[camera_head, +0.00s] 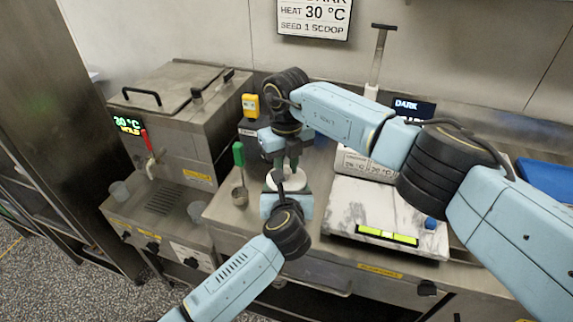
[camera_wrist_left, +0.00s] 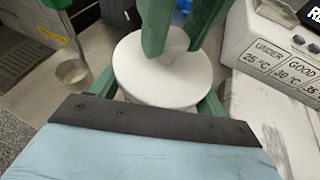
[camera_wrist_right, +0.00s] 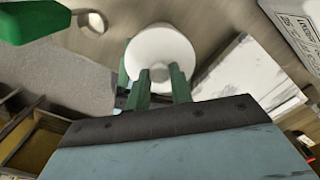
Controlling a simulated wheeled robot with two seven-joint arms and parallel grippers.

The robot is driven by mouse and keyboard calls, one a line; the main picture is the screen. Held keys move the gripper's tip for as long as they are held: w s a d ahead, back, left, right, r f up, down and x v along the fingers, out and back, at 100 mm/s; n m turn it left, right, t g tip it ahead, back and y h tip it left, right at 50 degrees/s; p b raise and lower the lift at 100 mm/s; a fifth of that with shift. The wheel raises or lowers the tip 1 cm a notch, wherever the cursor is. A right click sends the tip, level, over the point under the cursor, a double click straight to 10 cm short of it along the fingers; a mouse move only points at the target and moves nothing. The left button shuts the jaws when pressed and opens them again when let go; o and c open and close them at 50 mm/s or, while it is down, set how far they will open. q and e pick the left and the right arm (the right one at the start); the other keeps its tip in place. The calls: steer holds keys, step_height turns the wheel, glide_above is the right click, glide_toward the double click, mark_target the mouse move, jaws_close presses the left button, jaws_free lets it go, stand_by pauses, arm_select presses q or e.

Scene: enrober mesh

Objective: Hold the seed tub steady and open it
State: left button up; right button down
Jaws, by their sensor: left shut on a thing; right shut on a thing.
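The seed tub (camera_head: 297,181) is a small round white tub on the steel counter. In the left wrist view its white lid (camera_wrist_left: 150,82) fills the middle, with a small knob on top. My left gripper (camera_head: 286,190) is shut on the tub from the near side; its green fingers show on both sides in the left wrist view (camera_wrist_left: 158,100). My right gripper (camera_head: 284,166) comes down from above, shut on the lid knob (camera_wrist_right: 158,72). The right wrist view shows its green fingers (camera_wrist_right: 160,88) at the knob. I see no clear gap between lid and tub.
A green-handled ladle (camera_head: 239,155) stands left of the tub. A marble slab (camera_head: 350,205) lies to the right, with a temperature card box (camera_head: 365,165) behind it. A steel melting tank (camera_head: 180,120) stands at the left, and a blue tray (camera_head: 545,178) far right.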

mark_target(286, 170)
steer(key=shift+r, duration=0.1)
steer(key=shift+r, duration=1)
steer(key=shift+r, duration=2)
arm_select(q)
steer(key=o, duration=1.5)
steer(key=shift+c, duration=0.2)
steer(key=shift+s, duration=0.15)
